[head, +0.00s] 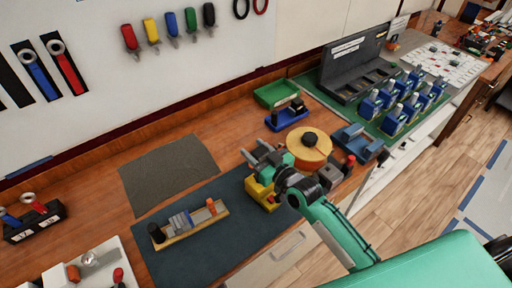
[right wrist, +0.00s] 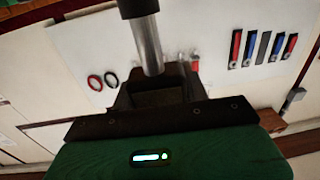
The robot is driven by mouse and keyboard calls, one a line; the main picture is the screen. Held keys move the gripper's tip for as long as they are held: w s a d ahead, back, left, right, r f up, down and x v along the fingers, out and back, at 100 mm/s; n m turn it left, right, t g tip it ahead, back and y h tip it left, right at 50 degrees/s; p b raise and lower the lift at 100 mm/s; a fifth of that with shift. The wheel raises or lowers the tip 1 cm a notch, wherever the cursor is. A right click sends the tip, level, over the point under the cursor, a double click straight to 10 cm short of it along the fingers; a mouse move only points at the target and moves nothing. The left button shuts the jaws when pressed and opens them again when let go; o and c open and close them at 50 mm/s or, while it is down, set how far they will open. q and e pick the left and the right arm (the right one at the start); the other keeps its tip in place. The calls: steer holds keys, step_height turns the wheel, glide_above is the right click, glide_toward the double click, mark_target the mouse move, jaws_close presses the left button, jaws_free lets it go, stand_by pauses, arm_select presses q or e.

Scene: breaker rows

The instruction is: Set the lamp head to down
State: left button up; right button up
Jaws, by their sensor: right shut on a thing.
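My right gripper (head: 262,156) reaches over the bench from the right in the head view, above a yellow block-like base (head: 262,193). It is shut. In the right wrist view, a silver rod with a black end (right wrist: 148,42) runs from the top edge to the dark gripper parts (right wrist: 157,92). This rod seems to be what the jaws hold, but the contact is not clear. I cannot tell which part is the lamp head or which way it faces; my gripper and arm cover that spot. My left gripper is not in view.
A round yellow piece with a black knob (head: 310,140) stands right of my gripper. A blue tray (head: 287,119) and a green tray (head: 278,91) lie behind. A wooden rail with small parts (head: 190,222) sits on a dark mat (head: 165,266). A grey mat (head: 168,172) is clear.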

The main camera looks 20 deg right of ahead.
mark_target(256, 158)
step_height(256, 158, down, 3)
steer(key=shift+f+b, duration=0.2)
steer(key=shift+b, duration=0.45)
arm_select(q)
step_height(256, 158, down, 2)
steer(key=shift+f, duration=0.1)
arm_select(e)
steer(key=shift+s+f, duration=0.1)
steer(key=o, duration=1.4)
